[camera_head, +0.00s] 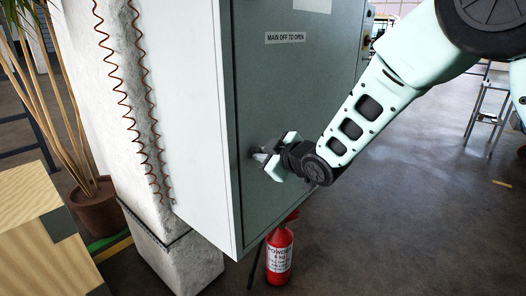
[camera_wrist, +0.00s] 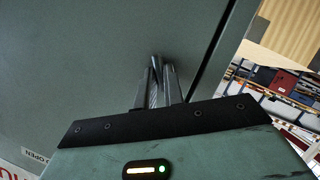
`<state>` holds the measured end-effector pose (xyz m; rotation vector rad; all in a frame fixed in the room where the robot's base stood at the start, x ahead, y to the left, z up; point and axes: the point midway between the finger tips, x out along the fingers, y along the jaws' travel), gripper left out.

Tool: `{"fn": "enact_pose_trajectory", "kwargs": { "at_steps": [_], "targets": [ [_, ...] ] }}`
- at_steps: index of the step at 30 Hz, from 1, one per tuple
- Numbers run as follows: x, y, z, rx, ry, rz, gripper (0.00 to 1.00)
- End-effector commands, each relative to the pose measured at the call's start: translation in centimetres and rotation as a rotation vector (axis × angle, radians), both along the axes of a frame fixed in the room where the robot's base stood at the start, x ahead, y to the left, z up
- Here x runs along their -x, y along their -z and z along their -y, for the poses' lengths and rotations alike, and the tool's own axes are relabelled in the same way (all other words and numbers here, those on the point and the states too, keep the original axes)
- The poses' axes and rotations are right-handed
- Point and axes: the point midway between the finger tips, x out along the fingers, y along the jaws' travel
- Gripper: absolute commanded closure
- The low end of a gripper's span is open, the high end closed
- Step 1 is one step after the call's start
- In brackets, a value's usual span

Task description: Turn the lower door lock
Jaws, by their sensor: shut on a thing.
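A grey-green cabinet door (camera_head: 300,90) carries a label reading "MAIN OFF TO OPEN". The lower door lock (camera_head: 260,155) is a small grey piece low on the door, near its left edge, mostly hidden by my gripper (camera_head: 266,160). In the wrist view the lock (camera_wrist: 157,63) shows as a narrow metal piece between the two fingers. My gripper (camera_wrist: 156,90) is shut on the lock, with the fingers close on both sides of it. The door (camera_wrist: 80,60) fills much of the wrist view and looks closed.
A red fire extinguisher (camera_head: 279,255) stands on the floor below the cabinet. A potted plant (camera_head: 97,205) and a wooden box (camera_head: 35,225) are at the left. Coiled cables hang on the white pillar (camera_head: 115,110). Open floor (camera_head: 410,220) lies to the right.

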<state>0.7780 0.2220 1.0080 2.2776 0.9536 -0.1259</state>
Motion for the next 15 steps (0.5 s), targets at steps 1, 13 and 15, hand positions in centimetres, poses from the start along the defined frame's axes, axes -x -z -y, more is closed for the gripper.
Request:
{"fn": "enact_pose_trajectory", "kwargs": {
  "at_steps": [1, 13, 15],
  "targets": [
    [-0.18, -0.41, 0.21, -0.029, 0.003, -0.036, 1.00],
    [-0.38, -0.59, 0.35, -0.237, 0.003, -0.304, 1.00],
    [-0.39, -0.52, 0.35, -0.264, 0.002, -0.339, 1.00]
  ]
}}
